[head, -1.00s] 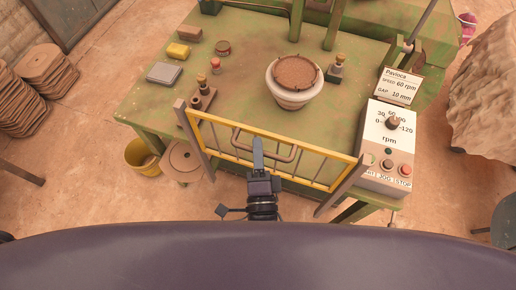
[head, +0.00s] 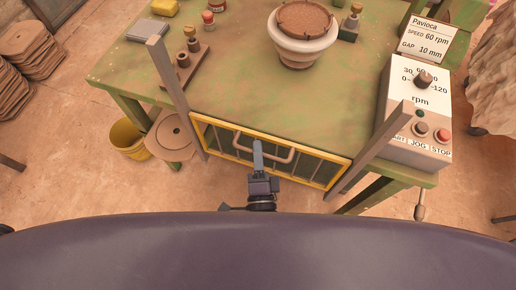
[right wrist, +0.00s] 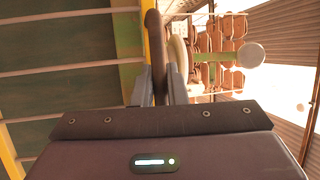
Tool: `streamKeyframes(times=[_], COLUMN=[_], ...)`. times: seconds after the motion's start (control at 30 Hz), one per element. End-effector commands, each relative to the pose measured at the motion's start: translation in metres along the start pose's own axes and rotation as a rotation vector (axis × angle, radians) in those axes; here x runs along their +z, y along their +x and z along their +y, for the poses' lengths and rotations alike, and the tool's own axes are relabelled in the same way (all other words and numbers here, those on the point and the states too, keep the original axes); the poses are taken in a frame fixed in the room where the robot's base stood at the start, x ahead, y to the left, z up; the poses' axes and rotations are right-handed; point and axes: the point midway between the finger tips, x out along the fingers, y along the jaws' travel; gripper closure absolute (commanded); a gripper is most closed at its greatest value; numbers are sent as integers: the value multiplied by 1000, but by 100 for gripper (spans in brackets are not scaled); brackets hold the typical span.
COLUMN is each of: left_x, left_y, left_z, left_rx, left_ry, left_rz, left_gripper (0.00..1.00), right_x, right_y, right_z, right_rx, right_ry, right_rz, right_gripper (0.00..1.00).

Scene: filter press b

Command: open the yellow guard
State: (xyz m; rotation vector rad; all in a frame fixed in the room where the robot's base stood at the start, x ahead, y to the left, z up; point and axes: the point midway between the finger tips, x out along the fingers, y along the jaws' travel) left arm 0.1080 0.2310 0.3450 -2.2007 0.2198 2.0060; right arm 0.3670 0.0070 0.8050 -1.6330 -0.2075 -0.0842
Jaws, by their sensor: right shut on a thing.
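The yellow guard (head: 312,181) is a barred frame between two brown posts at the front edge of the green table. In the head view its top bar lies well below the tops of the posts. A copper-brown loop handle (head: 290,156) sits on the guard. My right gripper (head: 257,150) is shut on this handle. In the right wrist view the fingers (right wrist: 160,85) close around the handle's brown bar (right wrist: 155,50), beside the yellow frame (right wrist: 146,45). The fingers partly hide the handle. My left gripper is not in view.
The left post (head: 166,72) and right post (head: 372,146) rise above the guard. A control box (head: 415,115) with a knob and buttons stands at right. A white bowl (head: 300,42) sits on the green table (head: 240,75). A yellow bucket (head: 128,138) stands at left.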

Motion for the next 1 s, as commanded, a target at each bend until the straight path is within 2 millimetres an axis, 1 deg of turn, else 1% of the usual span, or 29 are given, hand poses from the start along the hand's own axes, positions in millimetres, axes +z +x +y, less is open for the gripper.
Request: streamKeyframes(times=[0.03,0.1,0.5,0.53,0.6,0.7,0.93,1.0], left_x=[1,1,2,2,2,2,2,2], left_y=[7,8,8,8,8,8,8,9], left_z=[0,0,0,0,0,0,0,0], left_rx=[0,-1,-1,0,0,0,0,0], left_ry=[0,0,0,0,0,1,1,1], left_rz=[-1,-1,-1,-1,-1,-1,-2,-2], left_gripper=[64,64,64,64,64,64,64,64], right_x=[1,2,2,2,2,1,1,1], right_y=[-2,-3,-3,-3,-3,-3,-3,-6], right_z=[9,12,12,12,12,12,11,12], right_rx=[5,4,3,3,2,2,0,1], right_ry=[-1,-1,-1,-1,0,0,0,0], right_rz=[-2,-2,-2,-2,-2,-2,-1,-1], right_gripper=[100,100,100,86,77,66,66,66])
